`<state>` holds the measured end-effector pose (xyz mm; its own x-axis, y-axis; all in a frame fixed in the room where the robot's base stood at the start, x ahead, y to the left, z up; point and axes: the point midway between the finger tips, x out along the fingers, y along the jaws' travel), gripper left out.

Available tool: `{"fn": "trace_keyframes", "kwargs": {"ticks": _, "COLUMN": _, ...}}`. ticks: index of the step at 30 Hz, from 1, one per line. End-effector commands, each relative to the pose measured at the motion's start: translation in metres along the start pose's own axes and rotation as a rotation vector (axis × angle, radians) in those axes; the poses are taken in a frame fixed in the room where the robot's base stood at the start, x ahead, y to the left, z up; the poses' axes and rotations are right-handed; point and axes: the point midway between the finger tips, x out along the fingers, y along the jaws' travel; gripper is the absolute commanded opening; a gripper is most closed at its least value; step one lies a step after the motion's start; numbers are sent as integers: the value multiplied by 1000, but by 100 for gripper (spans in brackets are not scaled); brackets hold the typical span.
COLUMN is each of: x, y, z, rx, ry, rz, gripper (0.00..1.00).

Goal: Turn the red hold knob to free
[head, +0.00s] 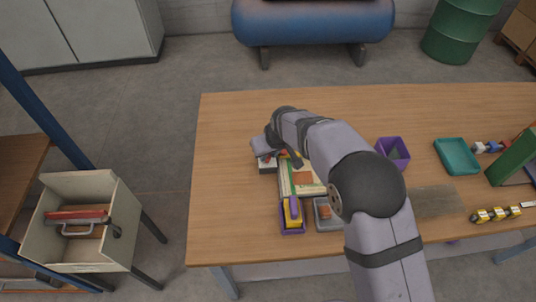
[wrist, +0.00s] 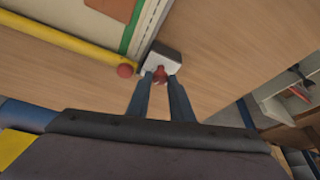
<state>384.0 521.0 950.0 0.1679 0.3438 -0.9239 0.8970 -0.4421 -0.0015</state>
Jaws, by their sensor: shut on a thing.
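The red hold knob (wrist: 159,74) shows in the wrist view, in front of a small white-topped block (wrist: 166,56). My gripper (wrist: 159,82) has one finger on each side of the knob and is shut on it. In the head view my gripper (head: 264,147) is over the left part of the table, above the block (head: 267,166). There my gripper and wrist hide the knob. The knob's exact turn and any marks on the block are too small to read.
A purple bin (head: 291,222) and a grey tray (head: 327,216) stand in front of the filler board. The table's left side (head: 222,180) is clear.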

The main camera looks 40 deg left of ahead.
Motion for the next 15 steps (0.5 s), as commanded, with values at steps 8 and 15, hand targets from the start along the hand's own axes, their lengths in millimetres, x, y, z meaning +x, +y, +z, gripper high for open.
{"fn": "trace_keyframes", "kwargs": {"ticks": 8, "x": 5, "y": 4, "z": 1, "rx": -240, "ry": 3, "rz": -100, "gripper": 0}}
{"fn": "trace_keyframes", "kwargs": {"ticks": 15, "x": 4, "y": 6, "z": 0, "rx": -452, "ry": 1, "rz": -188, "gripper": 0}}
